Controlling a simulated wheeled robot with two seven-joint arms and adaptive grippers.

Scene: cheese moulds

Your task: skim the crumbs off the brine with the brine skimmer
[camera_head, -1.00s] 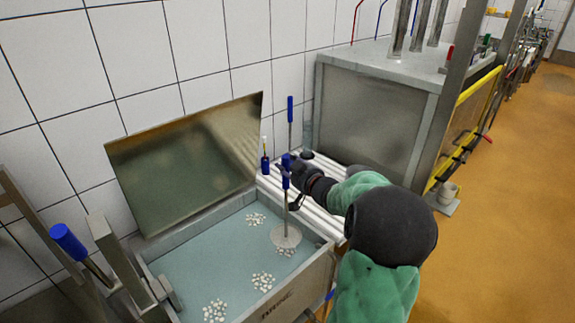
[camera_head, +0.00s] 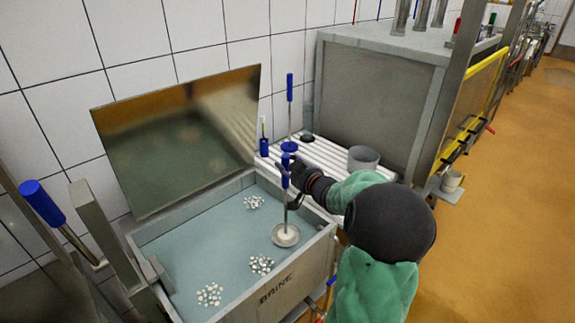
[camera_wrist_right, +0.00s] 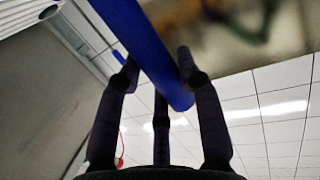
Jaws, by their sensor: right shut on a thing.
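The brine skimmer (camera_head: 285,235) is upright, with a blue handle, a thin rod and a round pale head at the right end of the brine tank. My right gripper (camera_head: 292,176) is shut on its blue handle, which also crosses between the fingers in the right wrist view (camera_wrist_right: 150,50). A whitish patch shows on the head; I cannot tell whether it is crumbs, or whether the head touches the brine (camera_head: 205,245). White crumbs float in separate clusters at the back (camera_head: 254,202), front middle (camera_head: 261,264) and front left (camera_head: 209,295). My left gripper is not in view.
The open metal lid (camera_head: 180,140) stands behind the brine tank (camera_head: 290,285). A white ribbed rack (camera_head: 325,160) to the right holds a grey cup (camera_head: 363,158) and an upright blue-handled tool (camera_head: 289,90). Another blue-handled tool (camera_head: 42,202) rises at the left.

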